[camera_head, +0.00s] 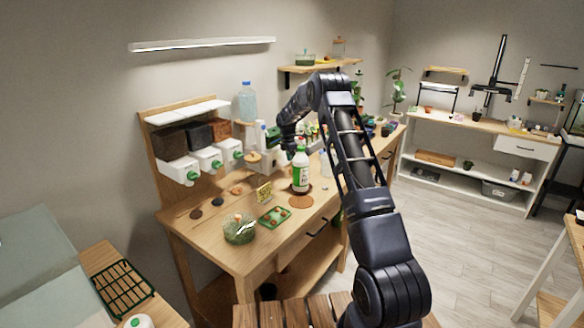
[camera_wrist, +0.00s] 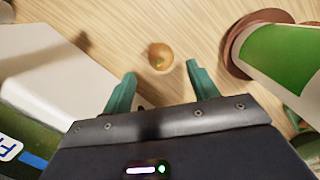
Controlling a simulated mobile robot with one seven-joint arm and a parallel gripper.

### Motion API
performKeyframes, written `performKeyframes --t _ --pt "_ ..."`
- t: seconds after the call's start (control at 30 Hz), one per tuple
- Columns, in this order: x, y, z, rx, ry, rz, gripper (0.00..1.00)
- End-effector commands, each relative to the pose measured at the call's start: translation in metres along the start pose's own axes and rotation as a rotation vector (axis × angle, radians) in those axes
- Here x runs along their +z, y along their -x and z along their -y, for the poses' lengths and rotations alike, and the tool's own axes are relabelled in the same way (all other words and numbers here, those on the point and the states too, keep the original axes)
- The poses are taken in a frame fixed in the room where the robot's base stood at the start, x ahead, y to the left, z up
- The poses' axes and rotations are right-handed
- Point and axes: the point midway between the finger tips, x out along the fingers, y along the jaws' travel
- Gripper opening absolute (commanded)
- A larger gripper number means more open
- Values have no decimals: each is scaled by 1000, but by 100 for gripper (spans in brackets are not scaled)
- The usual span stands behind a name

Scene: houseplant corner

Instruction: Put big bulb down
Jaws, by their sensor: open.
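A small round orange-brown thing, which looks like the bulb (camera_wrist: 160,56), rests on the pale wooden tabletop in the wrist view, with a small greenish spot on it. My gripper (camera_wrist: 161,72) is open, its two green fingers spread apart. The bulb shows just beyond and between the fingertips, and neither finger visibly touches it. The height of the fingertips above the table is hard to tell. In the head view, my gripper (camera_head: 291,142) is over the back part of the workbench (camera_head: 215,250), behind a white bottle; I cannot pick out this bulb there.
White dispensers (camera_head: 207,157) stand left. A green tray (camera_head: 275,216) and glass bowl (camera_head: 239,230) stand in front.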

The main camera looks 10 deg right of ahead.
Motion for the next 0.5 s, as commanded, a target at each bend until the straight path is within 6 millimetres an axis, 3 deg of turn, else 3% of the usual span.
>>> performKeyframes --t 0.2,0.5 --pt "0 42 0 3 -1 0 59" --pt "0 70 0 1 -2 0 59"
